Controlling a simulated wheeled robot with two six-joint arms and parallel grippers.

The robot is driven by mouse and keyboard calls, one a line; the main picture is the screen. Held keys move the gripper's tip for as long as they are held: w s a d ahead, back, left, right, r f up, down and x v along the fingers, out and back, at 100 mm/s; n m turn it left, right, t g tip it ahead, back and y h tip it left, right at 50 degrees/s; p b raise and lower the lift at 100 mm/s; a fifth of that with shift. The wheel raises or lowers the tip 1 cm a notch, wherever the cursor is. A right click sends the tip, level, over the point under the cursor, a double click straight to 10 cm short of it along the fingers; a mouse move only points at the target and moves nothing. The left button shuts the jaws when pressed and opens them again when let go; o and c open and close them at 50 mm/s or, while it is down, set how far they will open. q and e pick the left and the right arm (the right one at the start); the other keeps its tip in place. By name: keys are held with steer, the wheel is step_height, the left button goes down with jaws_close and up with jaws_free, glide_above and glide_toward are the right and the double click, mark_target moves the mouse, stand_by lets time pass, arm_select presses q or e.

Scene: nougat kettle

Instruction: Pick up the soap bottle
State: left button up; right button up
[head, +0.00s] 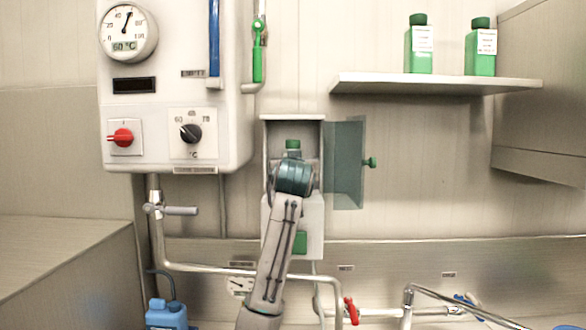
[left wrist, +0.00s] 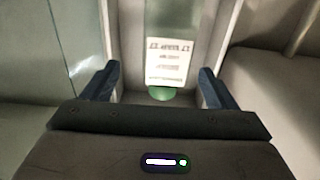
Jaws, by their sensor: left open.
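The soap bottle, with a green cap (head: 292,145), stands inside an open wall cabinet (head: 264,140). My wrist and forearm hide most of it in the head view. In the left wrist view the scene is upside down, and the bottle's white label (left wrist: 168,62) and green cap (left wrist: 161,94) show. My left gripper (left wrist: 157,82) is open in front of the cabinet, with one finger on each side of the bottle in the picture. Contact cannot be made out. In the head view its fingers are hidden behind my teal wrist. My right gripper is not in view.
The cabinet's clear door (head: 346,165) stands open to the right. A shelf (head: 430,84) at upper right holds two green-capped bottles (head: 420,45) (head: 481,48). A control box (head: 175,90) is at left. Pipes with a red valve (head: 351,310) and a blue canister (head: 166,315) are below.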

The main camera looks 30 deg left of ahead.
arm_select(q)
steer(key=x, duration=0.3)
steer(key=shift+w+a+f+p, duration=0.1)
steer(key=shift+w+a+p, duration=0.1)
steer(key=shift+p, duration=0.2)
steer(key=shift+w+a+p, duration=0.1)
steer(key=shift+a+p, duration=0.05)
steer(key=shift+p, duration=0.15)
steer(key=p+x, duration=0.1)
steer(key=x, duration=0.1)
steer(key=p+x, duration=0.2)
steer(key=shift+s+a+r, duration=0.2)
steer(key=shift+a, duration=0.05)
steer(key=shift+w+a+f, duration=0.15)
steer(key=shift+w+f, duration=0.05)
steer(key=shift+w, duration=0.1)
steer(key=shift+c, duration=0.7)
steer(key=c, duration=0.9)
